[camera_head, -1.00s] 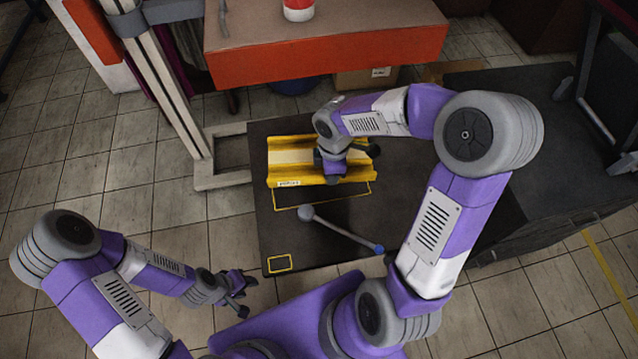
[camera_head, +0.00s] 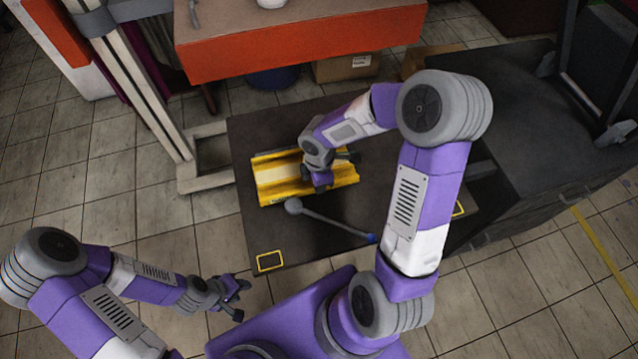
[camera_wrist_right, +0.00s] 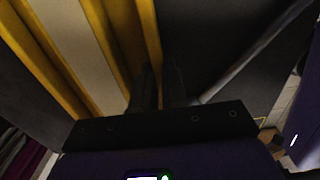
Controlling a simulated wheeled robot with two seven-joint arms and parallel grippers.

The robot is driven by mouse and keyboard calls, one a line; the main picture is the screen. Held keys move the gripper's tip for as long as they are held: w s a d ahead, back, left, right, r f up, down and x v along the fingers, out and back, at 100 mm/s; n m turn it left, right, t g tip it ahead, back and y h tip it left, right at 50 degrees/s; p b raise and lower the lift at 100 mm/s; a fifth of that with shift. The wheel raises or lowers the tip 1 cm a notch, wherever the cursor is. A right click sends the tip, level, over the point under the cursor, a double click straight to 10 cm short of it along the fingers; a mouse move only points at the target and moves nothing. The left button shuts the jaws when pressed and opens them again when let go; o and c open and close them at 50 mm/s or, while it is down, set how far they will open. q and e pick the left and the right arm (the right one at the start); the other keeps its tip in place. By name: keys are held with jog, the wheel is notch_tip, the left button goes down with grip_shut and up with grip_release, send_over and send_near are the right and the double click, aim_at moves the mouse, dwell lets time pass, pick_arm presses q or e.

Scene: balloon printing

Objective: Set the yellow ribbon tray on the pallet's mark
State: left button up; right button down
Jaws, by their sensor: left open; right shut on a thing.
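The yellow ribbon tray (camera_head: 275,178), a ridged channel with a pale middle strip, is at the left part of the dark pallet (camera_head: 285,125). My right gripper is above its right half and shut on its edge wall; the fingers (camera_wrist_right: 160,88) show at the yellow wall in the right wrist view, where the tray (camera_wrist_right: 88,50) fills the left. I cannot tell whether the tray touches the pallet. The larger yellow outline is now hidden. My left gripper (camera_head: 242,299) is open and empty off the pallet's front-left.
A grey rod (camera_head: 330,222) with a ball end and a blue tip lies in front of the tray. A small yellow outline (camera_head: 270,260) marks the front-left corner; another yellow mark (camera_head: 459,208) shows at right. An orange-fronted table (camera_head: 300,48) stands behind.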

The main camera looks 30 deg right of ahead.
jog(key=shift+r, duration=0.1)
jog(key=c, duration=1.2)
grip_release()
jog(key=shift+o, duration=0.2)
jog(key=shift+r, duration=0.25)
notch_tip(320, 180, up, 12)
jog(key=p, duration=0.4)
jog(key=shift+f, duration=0.2)
